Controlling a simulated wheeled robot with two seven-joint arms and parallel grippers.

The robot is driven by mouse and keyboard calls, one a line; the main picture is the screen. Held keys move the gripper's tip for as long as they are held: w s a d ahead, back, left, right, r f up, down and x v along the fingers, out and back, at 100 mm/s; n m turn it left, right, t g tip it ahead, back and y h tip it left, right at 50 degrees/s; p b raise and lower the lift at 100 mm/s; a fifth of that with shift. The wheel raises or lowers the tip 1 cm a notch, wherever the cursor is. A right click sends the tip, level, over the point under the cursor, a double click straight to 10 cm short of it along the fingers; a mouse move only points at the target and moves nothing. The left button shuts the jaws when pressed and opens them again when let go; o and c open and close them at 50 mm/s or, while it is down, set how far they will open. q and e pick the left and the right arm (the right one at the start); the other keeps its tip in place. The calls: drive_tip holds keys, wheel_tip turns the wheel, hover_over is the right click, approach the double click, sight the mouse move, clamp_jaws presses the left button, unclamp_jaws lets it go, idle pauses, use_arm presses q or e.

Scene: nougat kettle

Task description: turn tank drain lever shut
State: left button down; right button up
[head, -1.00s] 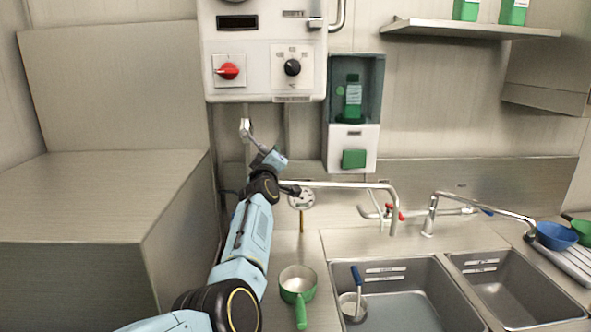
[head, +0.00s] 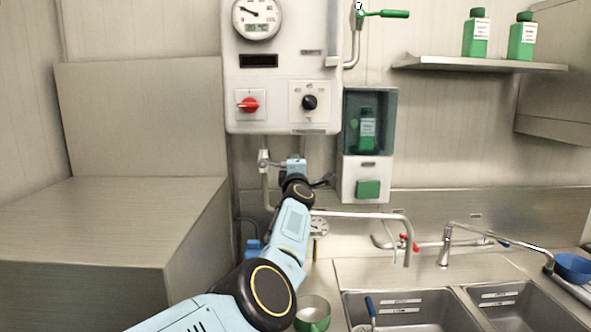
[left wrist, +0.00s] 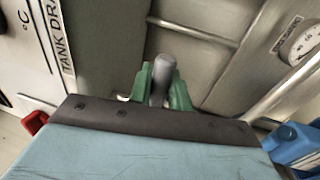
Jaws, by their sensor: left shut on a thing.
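The grey tank drain valve (head: 264,158) sits on the pipe below the white control box. Its lever points right, close to level, and its outer end is hidden at my gripper. My left gripper (head: 287,165) is at that lever. In the left wrist view the green fingers (left wrist: 162,82) are shut on the rounded grey lever end (left wrist: 164,70), one on each side. A label reading "TANK DRA" (left wrist: 58,38) is at the left there; the rest is cut off. My right gripper is in neither view.
The control box (head: 283,115) hangs above, with a red switch (head: 248,105). A soap dispenser (head: 367,178) is to the right. A faucet pipe (head: 365,215) and round gauge (head: 318,228) lie close below right. A green pan (head: 313,312) and sinks are lower.

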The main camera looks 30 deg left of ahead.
use_arm(q)
drive_tip(key=shift+r, duration=0.2)
idle(0.3)
drive_tip(key=c, duration=1.4)
unclamp_jaws()
drive_tip(key=shift+a, duration=0.1)
drive_tip(key=shift+o, duration=0.2)
